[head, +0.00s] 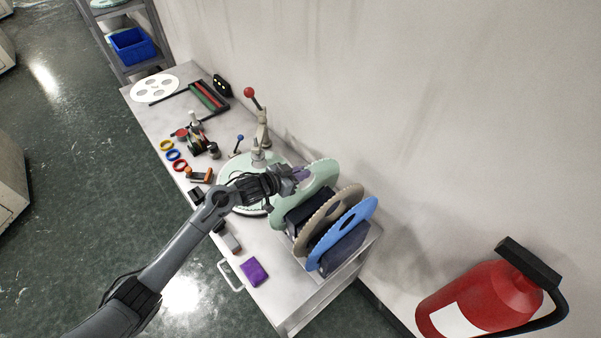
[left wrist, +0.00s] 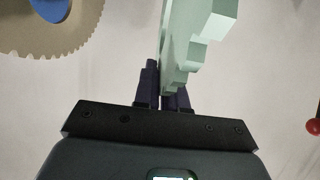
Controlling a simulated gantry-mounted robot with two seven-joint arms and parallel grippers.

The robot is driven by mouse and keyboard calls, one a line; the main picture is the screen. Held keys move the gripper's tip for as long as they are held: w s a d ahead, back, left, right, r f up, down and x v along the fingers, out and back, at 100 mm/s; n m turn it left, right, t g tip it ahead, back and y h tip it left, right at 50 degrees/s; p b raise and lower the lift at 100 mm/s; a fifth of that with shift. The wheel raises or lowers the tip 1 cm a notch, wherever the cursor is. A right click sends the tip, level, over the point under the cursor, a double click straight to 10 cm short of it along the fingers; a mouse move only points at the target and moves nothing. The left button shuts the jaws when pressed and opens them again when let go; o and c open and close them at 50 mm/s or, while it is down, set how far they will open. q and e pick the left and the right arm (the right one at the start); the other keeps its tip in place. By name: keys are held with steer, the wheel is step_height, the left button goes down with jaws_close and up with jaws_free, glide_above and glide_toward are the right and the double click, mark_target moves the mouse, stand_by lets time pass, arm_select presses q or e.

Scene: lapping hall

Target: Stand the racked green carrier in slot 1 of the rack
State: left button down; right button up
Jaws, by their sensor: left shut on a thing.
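The pale green toothed carrier (head: 318,178) is upright at the left end of the rack (head: 345,262), beside its dark block. My left gripper (head: 298,174) is shut on its upper left edge. In the left wrist view the green carrier (left wrist: 182,45) stands edge-on between the fingers (left wrist: 167,92). Its lower edge is partly hidden, so I cannot tell whether it rests in a slot. A tan carrier (head: 330,220) and a blue carrier (head: 345,235) stand in the rack to its right. The tan one also shows in the left wrist view (left wrist: 80,38). My right gripper is out of view.
A round pale green lapping plate (head: 240,172) with a red-knobbed lever (head: 250,92) is left of the rack. A purple block (head: 254,272) lies near the bench front. Colored rings (head: 173,155) and small tools lie further left. The wall is close behind.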

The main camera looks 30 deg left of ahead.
arm_select(q)
steer(key=shift+f+b, duration=0.3)
steer(key=shift+f, duration=0.1)
steer(key=c, duration=1.2)
jaws_free()
steer(key=shift+o, duration=0.4)
steer(key=shift+f, duration=0.3)
steer(key=v, duration=1.1)
steer(key=shift+w+r+b, duration=0.1)
steer(key=shift+r+b, duration=0.05)
steer(key=shift+b, duration=0.2)
